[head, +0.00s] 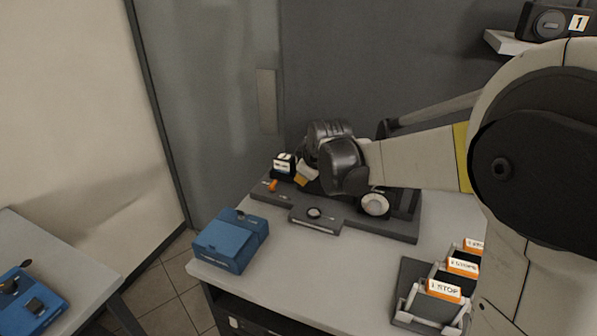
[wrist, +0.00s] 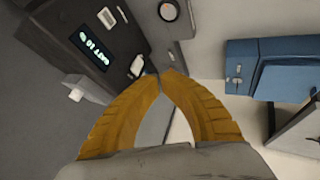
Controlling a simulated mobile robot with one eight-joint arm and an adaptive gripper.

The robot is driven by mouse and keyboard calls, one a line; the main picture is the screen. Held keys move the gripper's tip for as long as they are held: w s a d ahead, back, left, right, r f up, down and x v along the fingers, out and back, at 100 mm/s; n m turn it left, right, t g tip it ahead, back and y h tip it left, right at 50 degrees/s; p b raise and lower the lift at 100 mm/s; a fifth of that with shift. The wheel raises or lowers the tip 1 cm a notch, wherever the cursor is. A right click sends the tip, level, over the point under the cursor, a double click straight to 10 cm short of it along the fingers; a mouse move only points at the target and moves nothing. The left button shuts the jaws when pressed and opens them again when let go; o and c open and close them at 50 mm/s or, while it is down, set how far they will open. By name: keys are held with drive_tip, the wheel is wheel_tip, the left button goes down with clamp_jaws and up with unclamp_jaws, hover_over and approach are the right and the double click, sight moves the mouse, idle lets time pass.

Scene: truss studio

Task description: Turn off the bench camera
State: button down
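A small black unit with a white label (head: 284,164), which appears to be the bench camera, stands at the left end of a dark base plate on the bench. My gripper (head: 302,177) is right beside it, partly covering it. In the wrist view a dark box (wrist: 52,30) with a lit green display (wrist: 95,50) fills the upper left. A small white switch-like part (wrist: 137,66) sits on its edge, close to my fingertips (wrist: 159,73). The yellow fingers are brought together at the tips with nothing visible between them. I cannot tell whether they touch the part.
An orange knob (head: 272,185) and a round white dial (head: 375,205) are on the base plate. A blue box (head: 231,240) stands at the bench's left corner. A rack with orange-topped cards (head: 443,291) is at front right. A unit marked 1 (head: 548,22) sits on a wall shelf.

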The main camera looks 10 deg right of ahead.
drive_tip(key=b+x, duration=0.4)
drive_tip(key=x, duration=0.6)
drive_tip(key=shift+f, duration=0.15)
drive_tip(key=w+d, duration=0.1)
drive_tip(key=w+d+b, duration=0.1)
drive_tip(key=shift+w+r, duration=0.25)
drive_tip(key=shift+r, duration=0.05)
drive_tip(key=shift+w+d+r, duration=0.1)
drive_tip(key=shift+w+d, duration=0.1)
drive_tip(key=shift+w, duration=0.15)
drive_tip(key=shift+w+d+r+g+p, duration=0.15)
drive_tip(key=shift+w+d+g+p, duration=0.2)
drive_tip(key=shift+p, duration=0.25)
drive_tip(key=shift+s+a, duration=0.1)
drive_tip(key=shift+a, duration=0.05)
drive_tip(key=shift+r, duration=0.1)
